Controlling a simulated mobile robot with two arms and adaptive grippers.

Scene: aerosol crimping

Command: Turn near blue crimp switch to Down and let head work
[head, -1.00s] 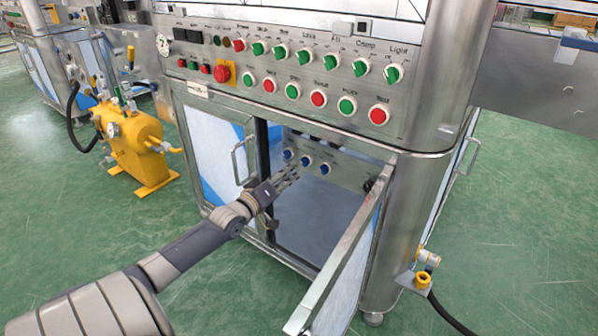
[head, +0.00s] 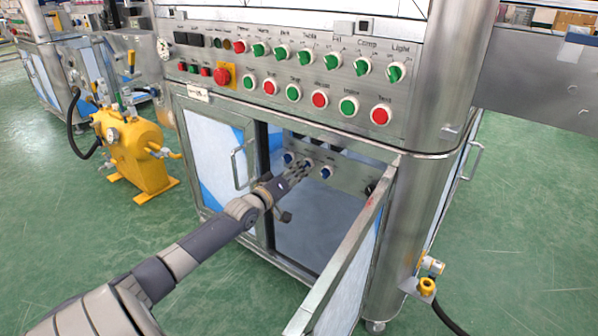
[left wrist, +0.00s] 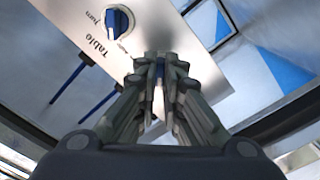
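Inside the open cabinet, a small grey panel carries three blue switches in a row: a left one (head: 289,157), a middle one (head: 307,161) and a right one (head: 326,172). My left gripper (head: 305,167) reaches in from the left, with its fingertips at the middle switch and partly covering it. In the left wrist view the gripper's fingertips (left wrist: 161,62) are close together, with a bit of blue between them. I cannot tell how firmly they grip it. Another blue switch (left wrist: 118,21), labelled "Table", is beside them. Its neighbour's label is hidden. My right gripper is out of view.
The open cabinet door (head: 345,262) stands to the right of my left arm. A closed door (head: 216,150) is on the left. Above is the main panel (head: 215,88) with green and red controls. A yellow machine (head: 137,160) stands at left on the green floor.

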